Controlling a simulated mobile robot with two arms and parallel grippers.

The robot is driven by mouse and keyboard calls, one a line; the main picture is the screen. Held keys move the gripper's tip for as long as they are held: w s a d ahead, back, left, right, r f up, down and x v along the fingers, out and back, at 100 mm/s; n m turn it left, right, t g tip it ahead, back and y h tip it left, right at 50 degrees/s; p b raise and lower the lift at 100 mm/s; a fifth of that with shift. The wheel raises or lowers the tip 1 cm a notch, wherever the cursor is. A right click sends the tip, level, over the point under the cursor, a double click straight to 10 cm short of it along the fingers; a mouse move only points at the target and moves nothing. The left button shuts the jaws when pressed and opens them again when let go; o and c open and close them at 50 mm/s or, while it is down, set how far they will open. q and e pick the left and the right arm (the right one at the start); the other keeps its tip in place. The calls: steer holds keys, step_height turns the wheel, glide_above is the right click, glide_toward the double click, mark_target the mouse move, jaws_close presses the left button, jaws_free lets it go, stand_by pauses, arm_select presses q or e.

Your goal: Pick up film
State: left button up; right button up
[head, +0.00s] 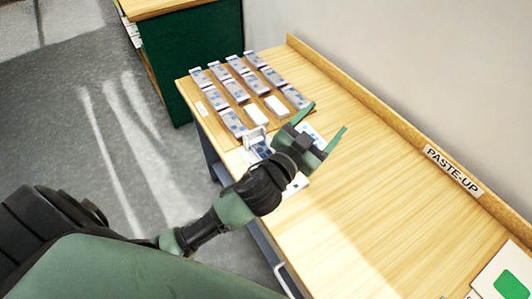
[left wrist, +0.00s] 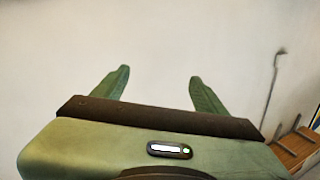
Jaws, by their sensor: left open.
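My left gripper (head: 329,117) is open and empty over the wooden table. Its two green fingers point up and to the right, apart from each other. In the left wrist view, the open fingers (left wrist: 158,78) have only a pale wall beyond them. Nothing in view is clearly marked as film. Several small grey pieces with blue patterns (head: 236,90) lie in rows on a brown board at the table's far left end. A patterned sheet (head: 313,132) shows partly behind my gripper. My right gripper is not in view.
The wooden table (head: 370,215) is mostly bare along its middle. A raised back edge carries a "PASTE-UP" sign (head: 453,169). A white card with a green patch (head: 512,284) lies at lower right. A white object (head: 255,135) stands close to my gripper. A green cabinet (head: 195,65) stands beyond.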

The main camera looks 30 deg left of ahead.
arm_select(q)
steer(key=d+r+m+g+h, duration=0.2)
steer(key=d+r+m+h, duration=0.65)
steer(key=d+h, duration=0.2)
steer(key=s+d+f+m+g+h, duration=0.1)
steer(key=s+d+m+g+h, duration=0.3)
steer(key=m, duration=0.3)
steer(key=m+g+y, duration=0.3)
steer(key=g+y, duration=0.9)
steer(key=y, duration=0.6)
glide_toward(271, 153)
steer(key=s, duration=0.3)
steer(key=shift+w+d+f, duration=0.15)
steer(key=shift+w, duration=0.05)
steer(key=f+p, duration=0.1)
steer(key=f, duration=0.2)
steer(key=f+p, duration=0.1)
steer(key=f, duration=0.2)
steer(key=shift+w+d+f+p, duration=0.15)
steer(key=shift+d+f+p, duration=0.05)
steer(key=shift+p, duration=0.15)
steer(key=shift+f, duration=0.35)
steer(key=c, duration=1.4)
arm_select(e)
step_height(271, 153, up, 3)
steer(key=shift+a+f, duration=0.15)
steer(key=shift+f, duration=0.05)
